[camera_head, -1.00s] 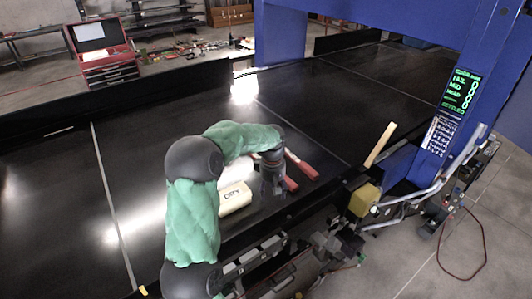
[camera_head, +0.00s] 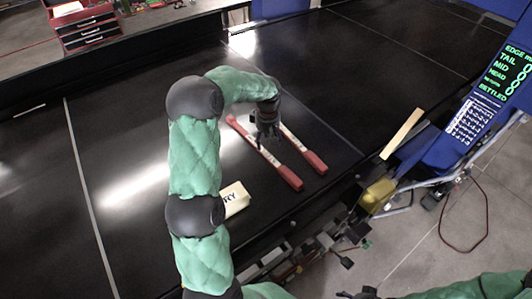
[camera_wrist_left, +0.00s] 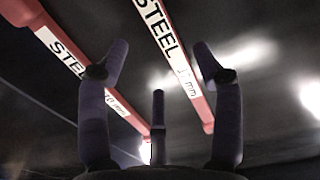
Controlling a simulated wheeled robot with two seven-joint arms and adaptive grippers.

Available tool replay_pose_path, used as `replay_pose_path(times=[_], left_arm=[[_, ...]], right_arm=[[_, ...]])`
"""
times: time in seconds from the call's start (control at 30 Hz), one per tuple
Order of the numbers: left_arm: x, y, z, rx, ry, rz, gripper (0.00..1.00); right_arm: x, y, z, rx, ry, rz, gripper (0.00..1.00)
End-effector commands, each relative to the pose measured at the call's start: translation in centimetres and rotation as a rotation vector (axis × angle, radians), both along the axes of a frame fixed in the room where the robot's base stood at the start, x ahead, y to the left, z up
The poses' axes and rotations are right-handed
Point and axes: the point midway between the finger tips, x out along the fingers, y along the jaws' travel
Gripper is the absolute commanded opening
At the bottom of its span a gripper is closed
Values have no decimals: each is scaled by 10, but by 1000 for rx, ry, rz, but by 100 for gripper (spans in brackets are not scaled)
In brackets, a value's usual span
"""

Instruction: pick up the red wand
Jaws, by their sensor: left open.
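Two red wands with white labels lie side by side on the black conveyor: a nearer one (camera_head: 287,177) and a farther one (camera_head: 313,161). My left gripper (camera_head: 266,140) is open and points down over them, hiding part of their middles. In the left wrist view, its spread fingers (camera_wrist_left: 160,72) have nothing between them. One wand (camera_wrist_left: 115,97) crosses behind the left finger, and the other (camera_wrist_left: 192,87) runs between the middle and right fingers. Both labels read STEEL; the sizes are partly hidden or blurred. A dark piece (camera_head: 366,293) at the bottom edge may be my right gripper.
A cream block (camera_head: 235,197) with dark lettering lies on the conveyor (camera_head: 120,150) beside my left arm. A yellow block and pale stick (camera_head: 401,134) stand at the near edge, by a blue frame with a display (camera_head: 508,72). The far conveyor is clear.

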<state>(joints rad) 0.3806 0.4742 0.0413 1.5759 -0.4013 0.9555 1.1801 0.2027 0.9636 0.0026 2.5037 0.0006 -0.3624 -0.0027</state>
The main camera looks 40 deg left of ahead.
Motion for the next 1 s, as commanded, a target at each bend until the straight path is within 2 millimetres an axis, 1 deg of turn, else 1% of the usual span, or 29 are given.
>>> replay_pose_path(times=[0.17, 0.37, 0.5, 0.6, 0.8, 0.83, 0.87, 0.9, 0.97, 1.0], left_arm=[[-1, 0, -10, -1, 1, 0, 66], [-6, -3, -35, -2, 4, 0, 66], [-5, -3, -52, -2, 1, 0, 66], [-5, -3, -57, -1, -1, 0, 66], [-5, -2, -58, -1, -2, 0, 66], [-5, -2, -58, -1, -2, 0, 63], [-5, -2, -58, -1, -1, 0, 55], [-5, -2, -58, -1, -1, 0, 43], [-5, -2, -58, -1, -1, 0, 26], [-5, -2, -58, -1, -1, 0, 15]], right_arm=[[0, 0, 4, 0, 0, 0, 63], [0, 0, 18, 0, 0, 0, 63], [0, 0, 21, 0, -1, 0, 63], [0, 0, 21, 0, -1, 0, 63], [0, 0, 21, 0, 0, 0, 63], [0, 0, 21, 0, 0, 0, 63], [0, 0, 21, 0, 0, 0, 63], [0, 0, 21, 0, 0, 0, 63], [0, 0, 21, 0, 0, 0, 63], [0, 0, 21, 0, 0, 0, 63]])
